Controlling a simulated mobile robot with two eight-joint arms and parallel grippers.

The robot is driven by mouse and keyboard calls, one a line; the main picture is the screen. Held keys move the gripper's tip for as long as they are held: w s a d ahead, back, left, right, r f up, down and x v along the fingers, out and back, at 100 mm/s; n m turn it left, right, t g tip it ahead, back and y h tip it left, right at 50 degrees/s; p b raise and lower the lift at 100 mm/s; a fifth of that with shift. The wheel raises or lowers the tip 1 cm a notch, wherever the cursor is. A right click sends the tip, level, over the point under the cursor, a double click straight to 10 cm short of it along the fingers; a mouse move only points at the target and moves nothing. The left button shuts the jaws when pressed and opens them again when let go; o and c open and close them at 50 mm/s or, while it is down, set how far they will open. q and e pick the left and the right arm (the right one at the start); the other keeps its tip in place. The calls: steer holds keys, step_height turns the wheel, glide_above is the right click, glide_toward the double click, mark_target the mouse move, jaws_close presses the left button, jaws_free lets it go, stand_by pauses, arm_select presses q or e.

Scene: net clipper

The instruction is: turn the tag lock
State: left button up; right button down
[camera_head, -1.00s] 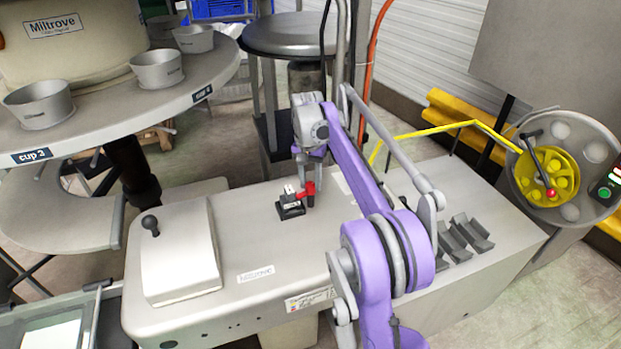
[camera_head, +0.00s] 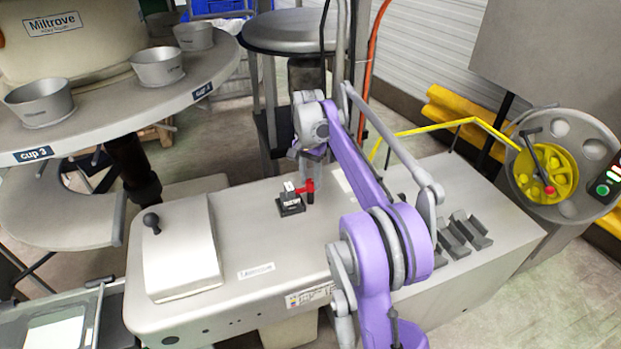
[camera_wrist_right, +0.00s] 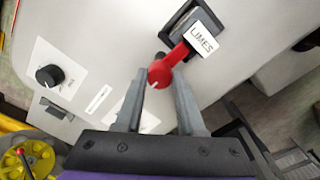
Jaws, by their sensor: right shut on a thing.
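The tag lock shows as a small black holder (camera_head: 291,206) on the grey machine top, with a red lever (camera_head: 308,186) at its right side. In the right wrist view the holder (camera_wrist_right: 188,30) carries a white tag (camera_wrist_right: 202,40) reading LIMES, and the red lever (camera_wrist_right: 162,72) ends in a round knob. My right gripper (camera_wrist_right: 158,78) is shut on this knob, one finger on each side. In the head view my right gripper (camera_head: 312,168) comes down over the lever from above. My left gripper is not in view.
A white lid (camera_head: 182,255) with a black knob is on the machine's left end. Grey cradles (camera_head: 463,236) sit at its right. A yellow-centred wheel (camera_head: 545,172) stands far right. A round table (camera_head: 105,112) with metal cups is at upper left.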

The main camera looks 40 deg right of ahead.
mark_target(309, 181)
steer(key=c, duration=0.5)
jaws_free()
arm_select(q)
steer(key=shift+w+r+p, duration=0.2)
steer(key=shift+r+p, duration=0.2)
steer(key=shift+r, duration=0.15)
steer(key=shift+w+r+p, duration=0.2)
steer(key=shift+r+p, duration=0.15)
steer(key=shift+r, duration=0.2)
arm_select(e)
step_height(309, 181, up, 11)
steer(key=shift+w+f, duration=0.1)
steer(key=shift+w, duration=0.05)
